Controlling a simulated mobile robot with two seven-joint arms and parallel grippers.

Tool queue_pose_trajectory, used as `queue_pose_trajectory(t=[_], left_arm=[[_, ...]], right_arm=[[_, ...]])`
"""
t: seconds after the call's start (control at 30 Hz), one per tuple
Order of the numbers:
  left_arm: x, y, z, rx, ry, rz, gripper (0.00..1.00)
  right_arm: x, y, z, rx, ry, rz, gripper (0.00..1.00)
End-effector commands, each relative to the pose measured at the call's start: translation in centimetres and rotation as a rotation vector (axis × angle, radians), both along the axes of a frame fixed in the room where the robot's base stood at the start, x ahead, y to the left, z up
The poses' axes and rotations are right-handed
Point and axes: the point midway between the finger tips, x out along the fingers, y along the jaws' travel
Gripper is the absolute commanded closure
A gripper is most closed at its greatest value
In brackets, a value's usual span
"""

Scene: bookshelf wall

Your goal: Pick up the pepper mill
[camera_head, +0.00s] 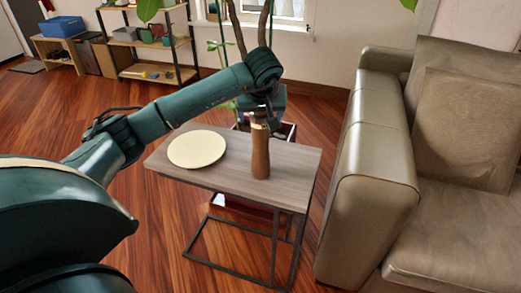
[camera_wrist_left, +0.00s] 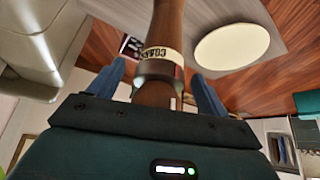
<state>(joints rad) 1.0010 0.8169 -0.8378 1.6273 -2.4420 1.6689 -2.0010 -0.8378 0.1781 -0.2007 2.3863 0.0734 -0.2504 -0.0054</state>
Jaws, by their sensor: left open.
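The pepper mill (camera_head: 261,158) is a brown wooden cylinder standing upright near the right side of a small side table (camera_head: 225,178). It has a pale band with dark lettering near its upper end. My left gripper (camera_head: 262,115) is at the top of the mill in the head view. In the left wrist view, the two blue fingers of this gripper (camera_wrist_left: 157,70) are apart, one on each side of the mill (camera_wrist_left: 166,25) near the band. Whether either finger touches it, I cannot tell. My right gripper is not in view.
A cream round plate (camera_head: 197,149) lies on the table left of the mill. A leather sofa (camera_head: 375,175) stands close to the table's right. A potted plant (camera_head: 238,60) is behind the table, and a shelf (camera_head: 150,45) stands at the back left.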

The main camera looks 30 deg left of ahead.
Motion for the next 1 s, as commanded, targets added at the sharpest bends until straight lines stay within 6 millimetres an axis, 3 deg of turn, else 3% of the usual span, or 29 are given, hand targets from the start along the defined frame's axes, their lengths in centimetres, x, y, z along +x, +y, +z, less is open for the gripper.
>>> queue_pose_trajectory(t=[1.0], left_arm=[[-0.02,0.00,0.07,0.000,0.000,0.000,1.00]], right_arm=[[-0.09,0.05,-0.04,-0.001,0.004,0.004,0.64]])
